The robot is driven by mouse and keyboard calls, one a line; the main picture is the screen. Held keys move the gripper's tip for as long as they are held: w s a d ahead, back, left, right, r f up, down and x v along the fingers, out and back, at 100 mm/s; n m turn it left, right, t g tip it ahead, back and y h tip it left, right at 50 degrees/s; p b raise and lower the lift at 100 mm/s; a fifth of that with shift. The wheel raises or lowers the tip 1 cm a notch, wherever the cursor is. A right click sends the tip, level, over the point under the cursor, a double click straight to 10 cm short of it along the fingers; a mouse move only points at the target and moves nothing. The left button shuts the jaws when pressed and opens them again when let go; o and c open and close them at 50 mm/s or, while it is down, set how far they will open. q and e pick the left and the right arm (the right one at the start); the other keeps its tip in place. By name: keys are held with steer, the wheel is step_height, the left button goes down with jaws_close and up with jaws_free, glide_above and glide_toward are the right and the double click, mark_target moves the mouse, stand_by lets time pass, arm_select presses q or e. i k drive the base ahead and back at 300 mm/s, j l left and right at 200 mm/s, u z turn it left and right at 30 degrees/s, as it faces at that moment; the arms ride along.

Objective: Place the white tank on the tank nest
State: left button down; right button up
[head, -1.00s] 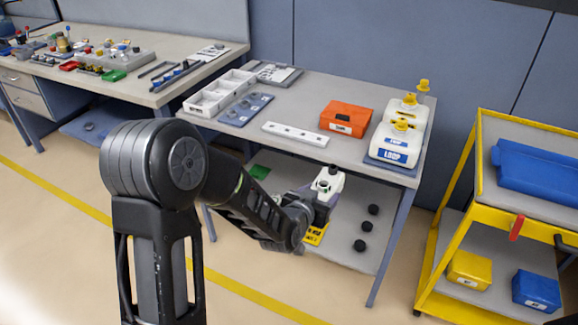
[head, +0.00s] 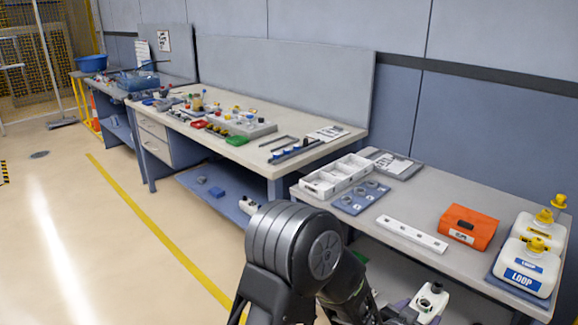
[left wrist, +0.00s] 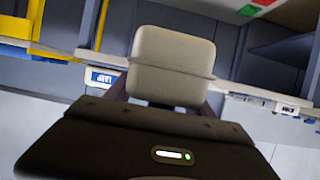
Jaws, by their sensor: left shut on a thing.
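A white tank (head: 430,298) with a dark opening on top shows low in the head view, in front of the right-hand bench. My left gripper (head: 404,311) is shut on it; the fingers are partly hidden. In the left wrist view the tank (left wrist: 172,65) is a pale rounded block between the dark fingers, clear of any surface as far as I can see. My right gripper is not in view. I cannot tell for sure which thing is the tank nest.
The right-hand bench (head: 420,190) carries a white divided tray (head: 312,187), a blue holed plate (head: 350,204), a white strip (head: 411,235), an orange box (head: 482,216) and white LOOP tanks (head: 528,272). Another bench (head: 325,150) stands further left, crowded with small parts. The floor at left is open.

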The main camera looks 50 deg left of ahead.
mark_target(280, 143)
steer(key=j, duration=3.65)
